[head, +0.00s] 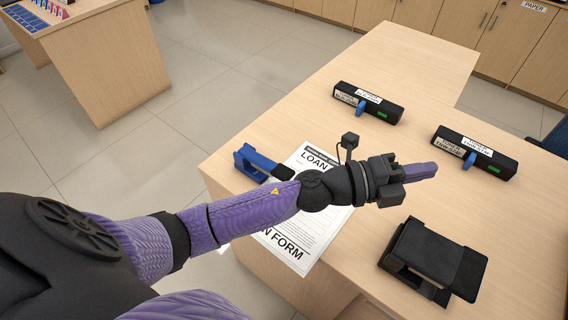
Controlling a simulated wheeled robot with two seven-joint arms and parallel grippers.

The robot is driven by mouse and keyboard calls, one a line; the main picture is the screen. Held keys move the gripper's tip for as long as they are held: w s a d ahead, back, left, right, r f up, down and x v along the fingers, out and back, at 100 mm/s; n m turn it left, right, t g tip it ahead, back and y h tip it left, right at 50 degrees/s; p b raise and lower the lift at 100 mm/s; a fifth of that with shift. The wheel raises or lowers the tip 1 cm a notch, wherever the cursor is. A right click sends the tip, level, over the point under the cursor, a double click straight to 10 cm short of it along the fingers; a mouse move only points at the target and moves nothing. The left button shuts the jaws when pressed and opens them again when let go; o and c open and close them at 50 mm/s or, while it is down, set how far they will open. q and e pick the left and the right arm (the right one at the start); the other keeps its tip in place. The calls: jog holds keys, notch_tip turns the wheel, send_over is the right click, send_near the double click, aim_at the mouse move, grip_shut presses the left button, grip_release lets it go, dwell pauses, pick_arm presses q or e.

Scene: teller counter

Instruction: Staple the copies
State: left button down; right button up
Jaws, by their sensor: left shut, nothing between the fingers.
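The loan form copies (286,254) lie flat on the counter at its near left corner, with large print reading LOAN and FORM. My left arm crosses over them and hides their middle. A blue and black stapler (250,163) sits at the upper left of the copies, by the counter's left edge; my arm is just below it in the picture. My left gripper (434,170) is shut and empty, above the counter to the right of the copies and pointing right. My right gripper is not in view.
Two black labelled boxes with blue levers stand at the back, one in the middle (384,109) and one at right (492,161). A black device (436,262) sits at the front right. Bare counter (405,70) lies behind. A separate desk stands at upper left.

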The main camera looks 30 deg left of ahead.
pick_arm(q)
jog(key=a+f+m+g+y, duration=0.5)
jog(key=f+m+g, duration=0.3)
jog(key=m+g, duration=0.4)
jog(key=a+y, duration=0.3)
jog(key=a, duration=0.3)
jog(key=a+g+y, duration=0.1)
jog(key=a+y, duration=0.2)
jog(key=a, duration=0.3)
jog(key=a+y, duration=0.4)
jog(key=a, duration=0.2)
jog(key=shift+w+a+r+m, duration=0.15)
jog(key=shift+w+r+m, duration=0.2)
jog(key=shift+m, duration=0.05)
jog(key=shift+a+r, duration=0.15)
jog(key=shift+a, duration=0.25)
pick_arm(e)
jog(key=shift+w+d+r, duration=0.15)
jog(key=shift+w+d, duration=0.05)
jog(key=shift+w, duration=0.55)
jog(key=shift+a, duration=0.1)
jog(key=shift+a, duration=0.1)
